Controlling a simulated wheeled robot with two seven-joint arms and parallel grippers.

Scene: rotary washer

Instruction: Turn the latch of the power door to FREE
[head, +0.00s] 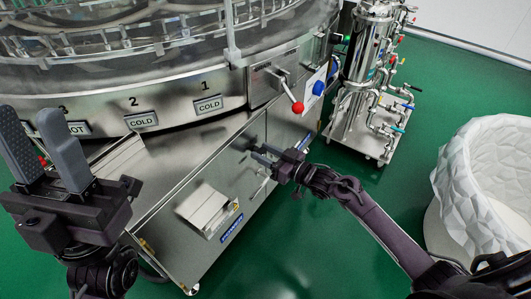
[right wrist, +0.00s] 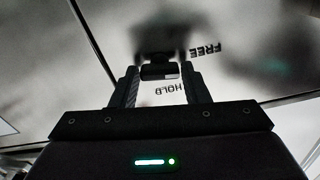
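The power door (head: 215,190) is the steel panel low on the washer's side. In the right wrist view its latch (right wrist: 159,71) is a dark knob with a small light patch, beside the words FREE (right wrist: 205,50) and HOLD (right wrist: 171,90). My right gripper (head: 264,156) is at the door's upper part; in the right wrist view its fingers (right wrist: 160,84) stand apart, one on each side of the latch. I cannot tell whether they touch it. The gripper hides the latch in the head view. My left gripper (head: 32,113) is open and empty at the left.
A lever with a red ball (head: 298,107) and a blue knob (head: 319,88) sit above the door. A steel filter unit with pipes (head: 370,90) stands behind right. A white textured basin (head: 480,170) is at the right. Green floor (head: 290,235) is clear in front.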

